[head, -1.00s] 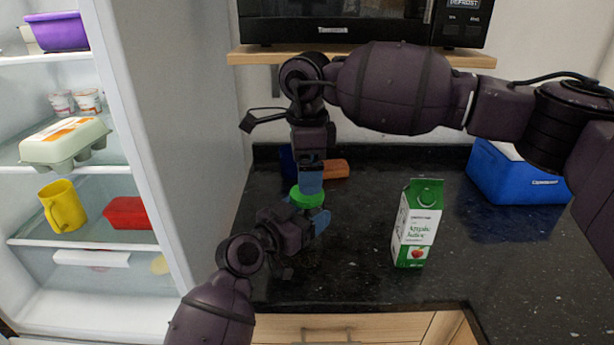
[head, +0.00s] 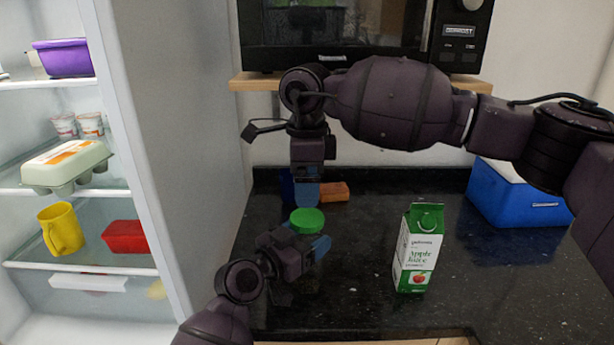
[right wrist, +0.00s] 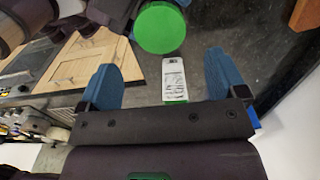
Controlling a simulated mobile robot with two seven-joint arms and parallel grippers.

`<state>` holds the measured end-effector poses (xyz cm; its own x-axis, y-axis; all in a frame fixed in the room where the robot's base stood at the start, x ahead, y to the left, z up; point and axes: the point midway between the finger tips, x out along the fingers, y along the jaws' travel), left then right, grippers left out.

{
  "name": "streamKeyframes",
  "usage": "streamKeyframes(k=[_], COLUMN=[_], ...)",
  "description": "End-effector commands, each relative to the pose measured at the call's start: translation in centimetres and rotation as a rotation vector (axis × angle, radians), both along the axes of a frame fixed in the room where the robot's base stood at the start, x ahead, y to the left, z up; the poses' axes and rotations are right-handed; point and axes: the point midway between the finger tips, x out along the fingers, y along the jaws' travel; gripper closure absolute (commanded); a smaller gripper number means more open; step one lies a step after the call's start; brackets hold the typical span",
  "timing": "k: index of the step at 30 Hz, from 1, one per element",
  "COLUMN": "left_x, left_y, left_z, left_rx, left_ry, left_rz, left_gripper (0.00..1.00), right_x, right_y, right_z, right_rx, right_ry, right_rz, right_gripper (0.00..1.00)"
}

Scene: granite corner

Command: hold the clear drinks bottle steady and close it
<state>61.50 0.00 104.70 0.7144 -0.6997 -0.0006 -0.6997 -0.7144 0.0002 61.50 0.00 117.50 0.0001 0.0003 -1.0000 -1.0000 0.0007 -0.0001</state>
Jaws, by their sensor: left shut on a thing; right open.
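A round green cap (head: 307,221) sits just above the jaws of my left gripper (head: 306,246). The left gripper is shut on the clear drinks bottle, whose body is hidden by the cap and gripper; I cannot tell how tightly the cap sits. My right gripper (head: 306,190) points down just above and behind the cap, open and empty. In the right wrist view the cap (right wrist: 161,28) lies beyond the blue fingertips of the right gripper (right wrist: 160,62), centred between them and seen from above.
An apple juice carton (head: 418,250) stands on the dark counter (head: 365,220) to the right. A blue box (head: 515,195) is at the back right. An orange-brown block (head: 334,192) lies behind the cap. The open fridge (head: 105,215) is left; a microwave (head: 335,35) sits on a shelf above.

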Motion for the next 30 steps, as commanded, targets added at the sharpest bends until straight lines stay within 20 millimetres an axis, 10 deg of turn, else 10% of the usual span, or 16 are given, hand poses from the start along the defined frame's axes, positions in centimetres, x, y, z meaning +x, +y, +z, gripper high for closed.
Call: streamKeyframes(k=[15,30], left_x=[0.0,0.0], left_y=[0.0,0.0], left_z=[0.0,0.0], left_rx=[0.0,0.0], left_ry=[0.0,0.0], left_rz=[0.0,0.0], left_gripper=[0.95,0.95], right_x=[0.0,0.0], right_y=[0.0,0.0], right_z=[-6.4,-7.0], right_rx=[0.0,0.0], right_ry=[0.002,0.0], right_rz=[0.0,0.0], right_gripper=[0.1,0.2])
